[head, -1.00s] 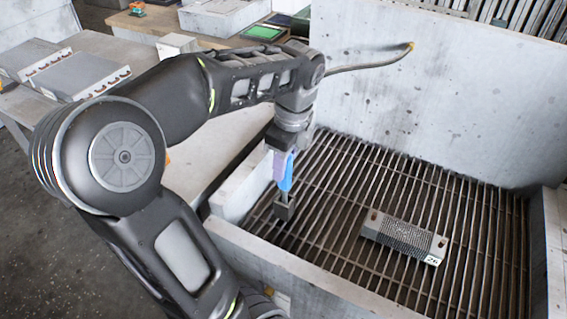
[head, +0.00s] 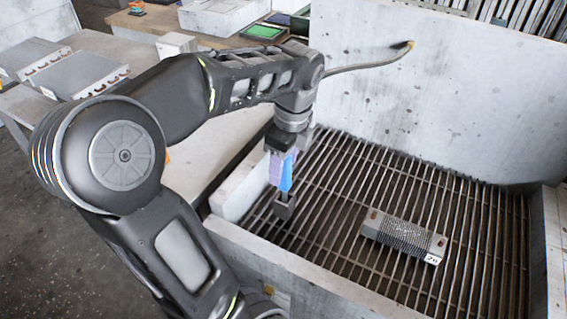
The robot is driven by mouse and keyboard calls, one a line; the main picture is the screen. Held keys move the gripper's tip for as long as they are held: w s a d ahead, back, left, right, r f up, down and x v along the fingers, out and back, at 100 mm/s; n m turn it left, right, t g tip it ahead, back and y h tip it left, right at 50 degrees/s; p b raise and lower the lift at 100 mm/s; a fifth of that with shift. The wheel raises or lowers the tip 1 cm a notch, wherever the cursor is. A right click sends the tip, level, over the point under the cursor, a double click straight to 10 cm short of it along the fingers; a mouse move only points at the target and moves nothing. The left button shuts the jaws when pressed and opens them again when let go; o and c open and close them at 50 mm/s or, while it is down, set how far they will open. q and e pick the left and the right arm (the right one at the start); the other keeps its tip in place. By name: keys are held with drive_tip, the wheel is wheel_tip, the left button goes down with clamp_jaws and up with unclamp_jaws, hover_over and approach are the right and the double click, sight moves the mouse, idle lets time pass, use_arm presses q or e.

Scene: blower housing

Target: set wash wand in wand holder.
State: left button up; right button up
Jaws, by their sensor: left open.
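The wash wand (head: 365,65) shows as a thin grey, slightly curved tube with a yellowish tip, running right from behind my left wrist to the pale back wall. Its other end is hidden by my arm. My left gripper (head: 281,172), with purple and blue fingers, points down at the left side of the grated basin and is open. A small dark block on a short post (head: 284,207) shows right below the fingers; I cannot tell whether it is the wand holder or part of the gripper. No other wand holder can be made out. My right gripper is out of view.
A finned block (head: 404,238) marked 26 lies on the basin's bar grate (head: 340,175). Pale walls (head: 450,90) enclose the grate. A table at the left holds more finned units (head: 80,73). The right part of the grate is clear.

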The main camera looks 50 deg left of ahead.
use_arm(q)
wheel_tip(320, 180, up, 7)
drive_tip(key=p, duration=0.5)
drive_tip(key=shift+r, duration=0.3)
wheel_tip(320, 180, up, 5)
drive_tip(key=p, duration=0.3)
drive_tip(key=shift+p, duration=0.3)
drive_tip(key=w+d+p, duration=0.1)
drive_tip(key=w+d, duration=1.1)
drive_tip(key=d, duration=0.3)
drive_tip(key=shift+w+d+f, duration=0.25)
drive_tip(key=shift+w+d, duration=0.15)
